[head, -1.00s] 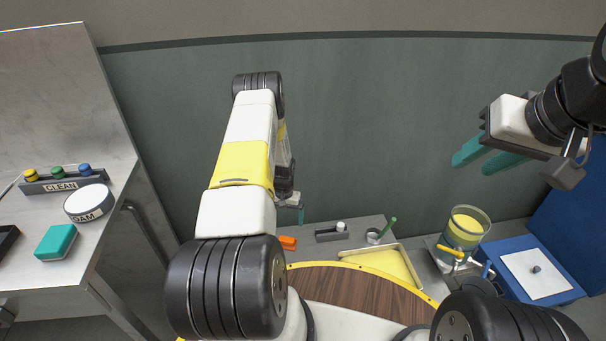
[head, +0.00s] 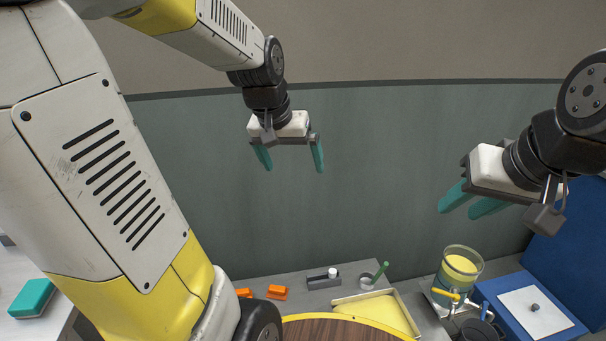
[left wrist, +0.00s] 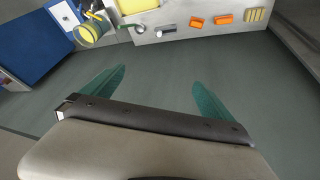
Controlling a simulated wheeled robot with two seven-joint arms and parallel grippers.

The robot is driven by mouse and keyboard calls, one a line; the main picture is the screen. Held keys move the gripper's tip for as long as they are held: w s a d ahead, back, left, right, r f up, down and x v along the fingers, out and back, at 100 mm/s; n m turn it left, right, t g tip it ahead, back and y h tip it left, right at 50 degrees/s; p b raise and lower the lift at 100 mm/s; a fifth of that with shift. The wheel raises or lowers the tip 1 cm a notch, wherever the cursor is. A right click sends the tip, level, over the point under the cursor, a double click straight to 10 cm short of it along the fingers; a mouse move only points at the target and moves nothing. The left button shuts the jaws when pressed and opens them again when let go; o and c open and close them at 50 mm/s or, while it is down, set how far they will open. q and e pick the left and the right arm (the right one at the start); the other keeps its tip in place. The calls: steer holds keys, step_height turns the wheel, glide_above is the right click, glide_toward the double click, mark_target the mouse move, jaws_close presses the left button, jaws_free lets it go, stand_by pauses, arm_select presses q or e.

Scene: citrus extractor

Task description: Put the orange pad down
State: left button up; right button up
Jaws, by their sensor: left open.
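Two small orange pads lie on the grey counter: one (head: 277,292) in clear view and another (head: 244,292) partly hidden by my left arm in the head view. Both also show in the left wrist view, the left one (left wrist: 224,19) and the right one (left wrist: 254,15). My left gripper (head: 293,165) is open and empty, raised well above and away from the pads, its fingers pointing down in the head view. My right gripper (head: 468,200) hangs at the right with a gap between its teal fingers, and nothing shows in it.
A juice container (head: 459,268) is at the right by a blue unit. A teal-and-white sponge (head: 32,298) lies far left.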

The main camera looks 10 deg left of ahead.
arm_select(q)
steer(key=s+d+r+t+h, duration=0.1)
steer(key=s+d+r, duration=0.2)
steer(key=s, duration=1)
steer(key=shift+s+d+r+m, duration=0.15)
steer(key=shift+r+m, duration=0.05)
steer(key=shift+m, duration=0.1)
